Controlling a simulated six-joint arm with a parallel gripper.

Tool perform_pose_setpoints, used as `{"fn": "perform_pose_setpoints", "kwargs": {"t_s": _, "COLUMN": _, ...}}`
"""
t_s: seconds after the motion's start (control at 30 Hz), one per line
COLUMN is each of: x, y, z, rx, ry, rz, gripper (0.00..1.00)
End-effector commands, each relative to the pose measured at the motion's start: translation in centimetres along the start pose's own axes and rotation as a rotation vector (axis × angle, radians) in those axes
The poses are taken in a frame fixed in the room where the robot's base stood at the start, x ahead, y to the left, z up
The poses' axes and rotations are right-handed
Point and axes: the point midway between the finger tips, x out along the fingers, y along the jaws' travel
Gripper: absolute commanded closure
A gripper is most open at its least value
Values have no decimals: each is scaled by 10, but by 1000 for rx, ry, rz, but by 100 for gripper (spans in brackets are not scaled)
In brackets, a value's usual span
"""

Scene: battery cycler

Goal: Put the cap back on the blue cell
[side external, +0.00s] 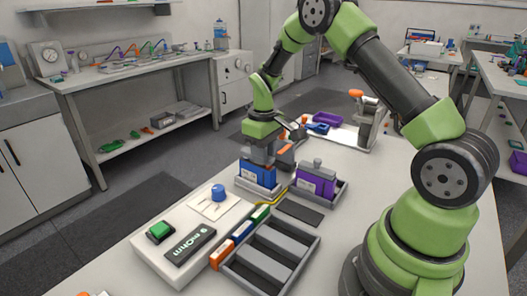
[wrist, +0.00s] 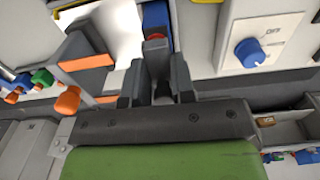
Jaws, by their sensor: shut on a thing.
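The blue cell (side external: 257,174) stands upright in a grey holder (side external: 252,188) on the bench. In the wrist view, part of a blue body (wrist: 155,15) with a red-orange spot shows just beyond the fingers. My gripper (side external: 262,155) points down directly over the blue cell, very close to its top. In the wrist view the fingers (wrist: 158,82) are close together around a small dark grey piece, seemingly the cap, mostly hidden between them. I cannot tell whether the piece touches the cell.
A purple cell (side external: 315,184) with a grey top stands in a holder close on the right. In front are a grey compartment tray (side external: 265,276), a row of coloured blocks (side external: 241,233) and a white panel with a blue knob (side external: 218,192) and green button (side external: 160,231). A purple tray (side external: 328,118) lies behind.

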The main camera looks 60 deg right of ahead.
Motion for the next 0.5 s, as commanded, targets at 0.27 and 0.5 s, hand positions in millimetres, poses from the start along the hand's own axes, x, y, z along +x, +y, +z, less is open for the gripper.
{"fn": "perform_pose_setpoints", "kwargs": {"t_s": 0.27, "x": 0, "y": 0, "z": 0, "rx": 0, "ry": 0, "rz": 0, "gripper": 99}}
{"fn": "perform_pose_setpoints", "kwargs": {"t_s": 0.5, "x": 4, "y": 0, "z": 0, "rx": 0, "ry": 0, "rz": 0, "gripper": 99}}
